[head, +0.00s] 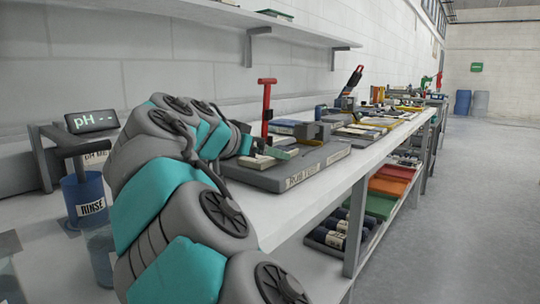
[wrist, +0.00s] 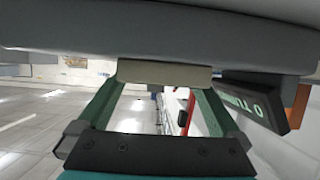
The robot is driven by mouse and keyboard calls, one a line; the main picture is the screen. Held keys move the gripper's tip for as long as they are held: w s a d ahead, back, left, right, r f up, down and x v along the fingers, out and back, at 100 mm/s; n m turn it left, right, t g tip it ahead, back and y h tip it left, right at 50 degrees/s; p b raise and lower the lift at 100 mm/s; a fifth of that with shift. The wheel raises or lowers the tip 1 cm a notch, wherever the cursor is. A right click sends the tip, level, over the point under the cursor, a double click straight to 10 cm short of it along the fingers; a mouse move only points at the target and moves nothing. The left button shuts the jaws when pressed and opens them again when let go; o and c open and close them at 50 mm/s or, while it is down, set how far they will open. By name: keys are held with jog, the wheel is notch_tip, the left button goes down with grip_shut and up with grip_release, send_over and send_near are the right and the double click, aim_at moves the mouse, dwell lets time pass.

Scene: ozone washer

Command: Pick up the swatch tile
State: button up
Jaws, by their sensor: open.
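A flat pale beige piece, which looks like the swatch tile (wrist: 165,73), sits between the two green fingertips in the wrist view, against the edge of a large grey body. My gripper (wrist: 163,88) is open, with one finger on each side of it. I cannot tell whether either finger touches it. In the head view my gripper (head: 276,153) is low over the dark rub test board (head: 300,175), beside a cream piece (head: 258,162) that is probably the same tile. My arm hides part of the board's left side.
A red T-handled post (head: 267,105) stands behind the board. A dark counter box (wrist: 255,103) is close to the right finger in the wrist view. The blue rinse beaker (head: 85,200) and pH meter (head: 92,121) are left of my arm. More tools crowd the bench farther back.

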jog(key=shift+w+d+f, duration=0.1)
jog(key=shift+c, duration=0.2)
jog(key=c, duration=1.3)
